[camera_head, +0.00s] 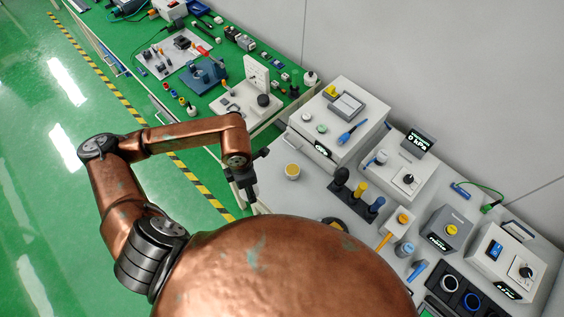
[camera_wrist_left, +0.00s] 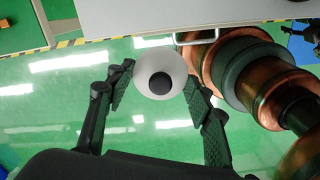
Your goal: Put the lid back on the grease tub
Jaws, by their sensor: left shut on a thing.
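The grease tub (camera_head: 292,171) is a small white round pot with yellow contents. It stands open on the grey bench top near its left edge. My left gripper (camera_head: 251,190) is to the left of the tub, by the bench edge, with the jaws pointing down. In the left wrist view, the left gripper (camera_wrist_left: 160,82) is shut on the lid (camera_wrist_left: 152,58), a pale round disc with a black round centre. The lid sits between the two fingertips, and I cannot make it out in the head view.
A dark stand with coloured-handled tools (camera_head: 359,190) stands right of the tub. A grey gauge box (camera_head: 335,120) is behind it. My copper-coloured body hides the front of the bench. A green-topped table (camera_head: 180,80) with small parts lies further back left.

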